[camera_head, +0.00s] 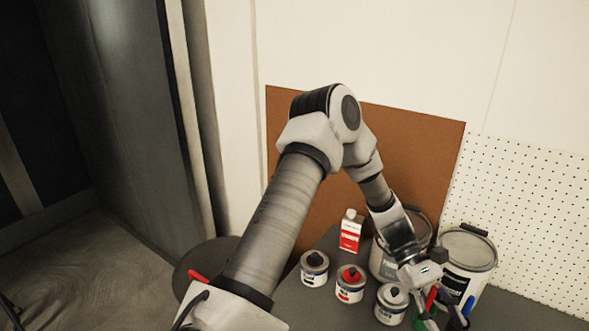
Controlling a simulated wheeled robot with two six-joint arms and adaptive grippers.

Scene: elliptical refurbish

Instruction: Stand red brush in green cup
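My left gripper (441,314) is low at the right, pointing down. Its two fingers stand apart, one each side of a green cup (421,324) partly cut off by the bottom edge. A red brush handle (431,298) stands nearly upright between the fingers, near the left one. The brush's lower end is hidden, so I cannot tell how deep it sits in the cup. A blue handle (468,306) stands just right of the fingers. My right gripper is not in view.
Two large paint cans stand behind the gripper, one grey (384,262) and one white (468,262). Small cans (314,269), (350,284), (391,304) and a red-white carton (350,232) stand left of it on the dark table (325,308). A brown board and pegboard (530,215) line the wall.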

